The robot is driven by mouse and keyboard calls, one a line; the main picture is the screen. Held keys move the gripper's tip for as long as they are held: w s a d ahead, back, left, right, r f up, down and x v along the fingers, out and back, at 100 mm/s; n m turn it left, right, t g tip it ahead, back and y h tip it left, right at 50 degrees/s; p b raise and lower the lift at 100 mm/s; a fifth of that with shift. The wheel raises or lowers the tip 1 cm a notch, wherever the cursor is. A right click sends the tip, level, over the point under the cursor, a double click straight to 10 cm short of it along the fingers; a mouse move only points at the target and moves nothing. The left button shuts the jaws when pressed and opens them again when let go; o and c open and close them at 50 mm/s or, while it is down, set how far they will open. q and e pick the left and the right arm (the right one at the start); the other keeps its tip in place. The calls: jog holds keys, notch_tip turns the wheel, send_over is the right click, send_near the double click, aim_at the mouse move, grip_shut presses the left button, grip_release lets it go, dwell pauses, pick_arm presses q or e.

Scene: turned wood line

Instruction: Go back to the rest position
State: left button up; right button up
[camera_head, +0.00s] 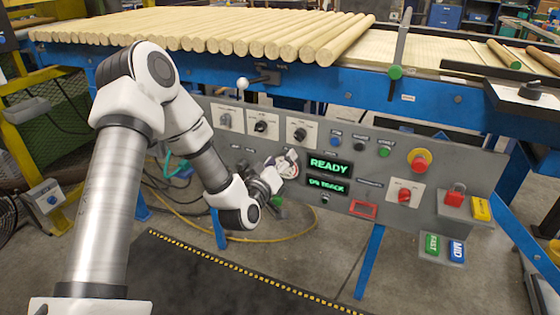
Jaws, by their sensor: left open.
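My left arm comes in from the left and bends down toward the grey control panel (330,212). My left gripper (290,163) is open in front of the panel, just left of the green-lit display (329,166) that reads READY. It partly covers a round gauge or dial, and I cannot tell whether it touches the panel. I see nothing between its fingers. My right gripper is not in view.
Turned wood rods (230,35) lie on the blue-framed line (450,105) above the panel. A dark mat (200,275) covers the floor.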

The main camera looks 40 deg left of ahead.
pick_arm(q)
jog(key=shift+f, duration=0.1)
jog(key=s+d+f+m+g+h, duration=0.1)
jog(key=s+d+f+m+g, duration=0.2)
jog(key=f, duration=0.4)
jog(key=s+d+f+g+h, duration=0.1)
jog(key=s+d+f+h, duration=0.15)
jog(key=d+f, duration=0.4)
jog(key=s+d+f+m+g+h, duration=0.15)
jog(key=s+f, duration=0.25)
jog(key=f, duration=0.4)
jog(key=s+d+f+m+g, duration=0.2)
jog(key=s+d+f+g, duration=0.25)
jog(key=s+f, duration=0.4)
jog(key=s+d+f+m+g+p, duration=0.1)
jog(key=s+f+m+g, duration=0.15)
jog(key=s+g, duration=0.95)
jog(key=s+r+t+p, duration=0.2)
jog(key=r+p, duration=0.7)
jog(key=r, duration=0.1)
jog(key=s+r+t+p, duration=0.1)
jog(key=r+t+p, duration=0.1)
jog(key=r+p, duration=0.7)
jog(key=shift+s+r+t+y+p, duration=0.3)
jog(key=shift+s+r+p, duration=0.1)
jog(key=shift+p, duration=0.2)
jog(key=shift+d, duration=0.1)
